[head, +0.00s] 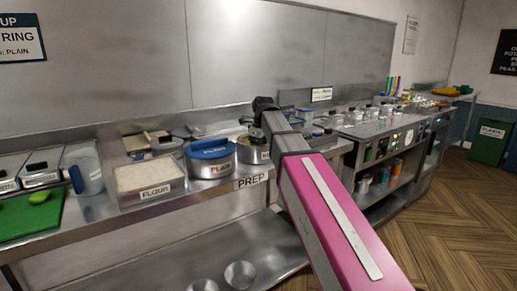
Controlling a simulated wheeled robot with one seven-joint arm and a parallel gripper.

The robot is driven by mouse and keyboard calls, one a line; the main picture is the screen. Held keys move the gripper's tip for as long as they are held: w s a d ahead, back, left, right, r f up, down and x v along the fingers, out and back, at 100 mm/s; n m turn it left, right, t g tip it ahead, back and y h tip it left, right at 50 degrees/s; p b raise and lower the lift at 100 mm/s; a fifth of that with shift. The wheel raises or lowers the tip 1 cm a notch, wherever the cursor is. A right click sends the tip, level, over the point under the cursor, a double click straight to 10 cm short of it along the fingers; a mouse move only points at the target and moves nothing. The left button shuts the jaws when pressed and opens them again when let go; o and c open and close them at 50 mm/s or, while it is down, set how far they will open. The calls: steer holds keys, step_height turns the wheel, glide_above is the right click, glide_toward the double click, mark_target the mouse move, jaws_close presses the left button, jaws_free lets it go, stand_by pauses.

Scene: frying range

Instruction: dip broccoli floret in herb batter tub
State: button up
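My arm reaches from the bottom right over the prep counter. Its dark end with my gripper (264,106) is above the back of the counter; the fingers are too small and dark to read. A round steel tub (251,154) sits below the arm's end, partly hidden by the arm; I cannot read its label, so I cannot tell if it is the herb batter tub. To its left is a round tub with a blue rim (211,167) and a small label. No broccoli floret can be made out for sure; a small green item (40,197) lies on the green board.
A square flour tray (150,190) and a clear jug (84,168) stand on the counter, left of the tubs. Lidded containers (40,176) are at the far left. The frying range (392,139) continues right. Steel bowls (240,275) sit on the lower shelf.

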stand_by(0.3)
step_height(320, 180, up, 10)
steer(key=shift+r, duration=0.2)
stand_by(1.1)
stand_by(0.8)
steer(key=shift+r, duration=1.5)
